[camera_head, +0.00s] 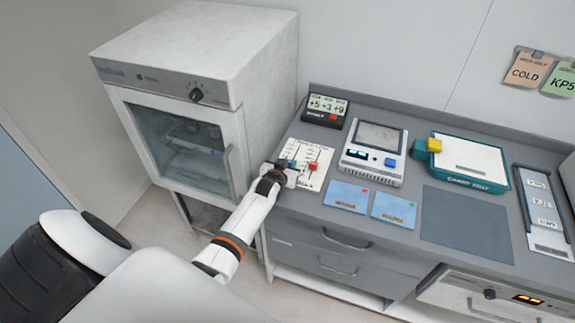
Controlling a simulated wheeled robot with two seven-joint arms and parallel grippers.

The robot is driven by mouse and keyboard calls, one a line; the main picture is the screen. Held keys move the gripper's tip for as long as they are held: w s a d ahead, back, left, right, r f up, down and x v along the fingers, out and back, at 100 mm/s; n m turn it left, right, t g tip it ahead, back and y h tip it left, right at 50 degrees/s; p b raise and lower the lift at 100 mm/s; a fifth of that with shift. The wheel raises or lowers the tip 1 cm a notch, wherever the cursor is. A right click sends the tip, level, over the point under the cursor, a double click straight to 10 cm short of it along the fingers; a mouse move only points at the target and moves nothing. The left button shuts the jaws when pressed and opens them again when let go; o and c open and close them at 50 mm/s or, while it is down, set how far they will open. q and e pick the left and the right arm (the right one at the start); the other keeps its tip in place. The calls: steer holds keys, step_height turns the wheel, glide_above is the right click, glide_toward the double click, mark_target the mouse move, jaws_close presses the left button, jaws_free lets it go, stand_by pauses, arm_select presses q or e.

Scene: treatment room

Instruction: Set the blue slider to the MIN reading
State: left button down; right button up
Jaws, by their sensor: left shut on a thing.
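A white slider panel (324,155) with printed scale marks lies near the left end of the grey counter. The blue slider (291,163) shows as a small blue-green patch at the panel's left part, right at my fingertips. A red slider (313,167) sits to its right, apart from it. My left gripper (287,168) reaches in from the lower left and is shut on the blue slider. The gripper hides the panel's lower left part. My right gripper is not in view.
A small display box (325,108) stands behind the panel, and a grey device (374,150) stands to its right. Two blue cards (347,196) lie in front. A white cabinet (215,60) with a glass door stands close on the left. A bare grey mat (468,222) lies further right.

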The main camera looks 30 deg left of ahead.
arm_select(q)
steer(key=shift+w+a+r, duration=0.1)
steer(key=shift+w+r, duration=0.2)
steer(key=shift+w, duration=0.2)
steer(key=c, duration=1.2)
jaws_free()
steer(key=shift+x, duration=0.85)
steer(key=shift+s, duration=0.2)
steer(key=shift+s+r, duration=0.15)
steer(key=shift+s, duration=0.2)
steer(key=shift+s+d, duration=0.25)
steer(key=shift+s, duration=0.05)
steer(key=b+v, duration=0.1)
steer(key=v, duration=0.8)
steer(key=shift+s+d+r, duration=0.1)
steer(key=shift+s+r, duration=0.05)
steer(key=shift+s, duration=0.25)
steer(key=shift+s+d+r, duration=0.1)
steer(key=shift+s+r, duration=0.2)
steer(key=shift+s, duration=0.3)
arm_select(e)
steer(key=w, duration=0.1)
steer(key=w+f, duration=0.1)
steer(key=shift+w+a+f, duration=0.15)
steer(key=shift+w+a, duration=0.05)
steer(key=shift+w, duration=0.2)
